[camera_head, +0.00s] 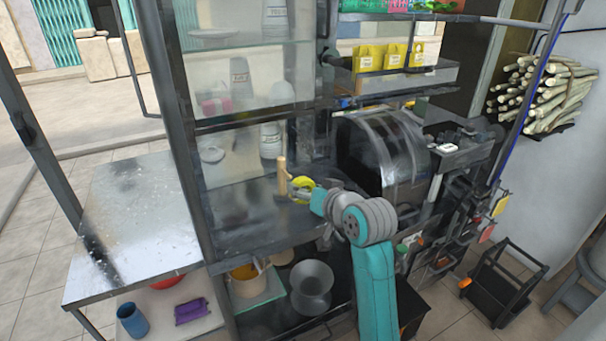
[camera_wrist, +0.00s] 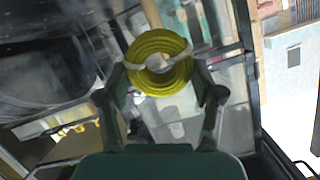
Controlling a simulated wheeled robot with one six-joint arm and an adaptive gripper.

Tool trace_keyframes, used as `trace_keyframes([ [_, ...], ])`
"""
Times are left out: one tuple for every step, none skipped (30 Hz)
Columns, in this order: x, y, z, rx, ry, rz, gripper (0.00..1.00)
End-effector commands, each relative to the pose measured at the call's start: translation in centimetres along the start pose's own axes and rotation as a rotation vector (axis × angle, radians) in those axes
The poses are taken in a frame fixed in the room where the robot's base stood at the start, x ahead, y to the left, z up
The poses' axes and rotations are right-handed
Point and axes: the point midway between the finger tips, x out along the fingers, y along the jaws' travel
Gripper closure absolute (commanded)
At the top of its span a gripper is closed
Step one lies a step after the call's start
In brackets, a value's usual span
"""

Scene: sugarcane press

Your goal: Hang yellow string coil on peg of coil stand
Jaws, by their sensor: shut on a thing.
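The yellow string coil (camera_wrist: 160,40) is a round ring with a pale tie across it, and its face is toward the wrist camera. My gripper (camera_wrist: 162,82) is shut on it, with a dark finger at each side of the coil. In the head view the coil (camera_head: 300,183) is small and partly hidden by my gripper (camera_head: 304,190). The coil stand (camera_head: 282,176) shows as an upright pale wooden post on the dark counter, just left of the coil. Its peg is hard to make out, and I cannot tell whether the coil touches it.
The stand is beside a glass-fronted cabinet (camera_head: 235,85). A large dark press drum (camera_head: 372,150) is close on the right. A shelf with yellow packets (camera_head: 368,57) is above. A bare metal table (camera_head: 135,215) is at the left. A grey pot (camera_head: 311,282) sits below the counter.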

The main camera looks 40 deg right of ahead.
Motion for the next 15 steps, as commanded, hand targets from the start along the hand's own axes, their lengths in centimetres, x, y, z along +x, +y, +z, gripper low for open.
trace_keyframes([
  [0.0,0.0,0.1,0.000,-0.001,0.000,0.64],
  [0.0,0.0,0.1,0.000,-0.001,0.000,0.64],
  [0.1,0.0,0.1,0.000,-0.001,0.000,0.64],
  [0.2,0.0,0.1,0.000,-0.001,0.000,0.64],
  [0.3,0.0,0.1,0.000,-0.001,0.000,0.64],
  [0.4,0.0,0.0,0.000,-0.001,0.000,0.64],
  [0.6,0.0,0.0,0.000,-0.001,0.000,0.64],
  [0.7,0.0,-0.1,0.000,-0.001,0.000,0.64],
  [0.9,0.0,-0.1,0.000,0.000,0.000,0.64],
  [1.1,0.0,-0.2,0.000,0.000,0.000,0.64],
  [1.2,0.0,-0.2,0.000,0.000,0.000,0.64],
  [1.4,0.0,-0.2,0.000,0.000,0.000,0.64],
  [1.6,0.0,-0.3,0.000,0.000,0.000,0.64],
  [1.7,0.0,-0.3,0.000,-0.001,0.000,0.64],
  [1.9,0.0,-0.3,0.000,-0.001,0.000,0.64],
])
